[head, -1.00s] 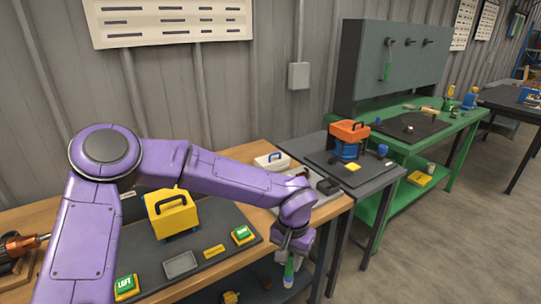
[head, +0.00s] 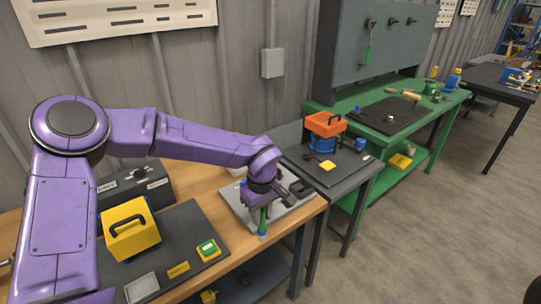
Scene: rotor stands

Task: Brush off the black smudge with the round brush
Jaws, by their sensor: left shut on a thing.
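My left gripper (head: 263,206) is shut on a green-handled brush (head: 263,221), which hangs upright, tip down, with a pale blue-green lower end. The brush is at the front edge of a light grey plate (head: 235,207) at the right end of the wooden table. I cannot tell whether its tip touches anything. My purple left arm and gripper cover part of the plate. I cannot make out a black smudge. My right gripper is not in view.
A dark mat (head: 187,238) on the wooden table bears a yellow case (head: 131,230), a green button box (head: 208,250) and a grey tray (head: 142,287). A dark toolbox (head: 140,184) stands behind. A black-handled object (head: 301,189) is close right of my gripper.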

